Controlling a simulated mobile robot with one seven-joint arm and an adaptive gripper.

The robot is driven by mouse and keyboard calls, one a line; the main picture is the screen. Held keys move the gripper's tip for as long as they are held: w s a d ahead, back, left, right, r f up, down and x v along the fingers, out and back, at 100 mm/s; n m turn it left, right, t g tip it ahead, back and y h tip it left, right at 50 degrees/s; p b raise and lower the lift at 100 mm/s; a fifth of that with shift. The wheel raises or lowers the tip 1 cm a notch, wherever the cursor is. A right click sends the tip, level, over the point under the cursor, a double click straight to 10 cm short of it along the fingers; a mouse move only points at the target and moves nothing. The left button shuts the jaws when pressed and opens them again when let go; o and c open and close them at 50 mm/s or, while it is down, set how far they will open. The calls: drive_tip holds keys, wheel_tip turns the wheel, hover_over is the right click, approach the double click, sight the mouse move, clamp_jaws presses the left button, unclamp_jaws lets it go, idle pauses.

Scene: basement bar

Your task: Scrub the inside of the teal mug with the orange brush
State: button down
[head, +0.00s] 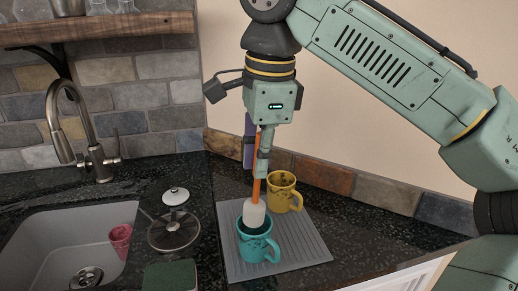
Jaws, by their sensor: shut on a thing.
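My gripper (258,152) points down and is shut on the orange handle of the brush (257,188). The brush hangs upright with its pale, whitish head at the bottom. The teal mug (258,249) stands upright on a grey ribbed mat (291,262), its handle toward the lower right. The brush head is at the mug's mouth and overlaps its far rim in the view. I cannot tell whether its lower end is inside the mug or just behind and above it. Dark marks show on the mug.
A yellow mug (284,192) stands close behind the teal mug. The mat's right part is bare.

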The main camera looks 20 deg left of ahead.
sight(259, 207)
drive_tip(key=shift+f+b, duration=2.05)
drive_tip(key=shift+f, duration=1.75)
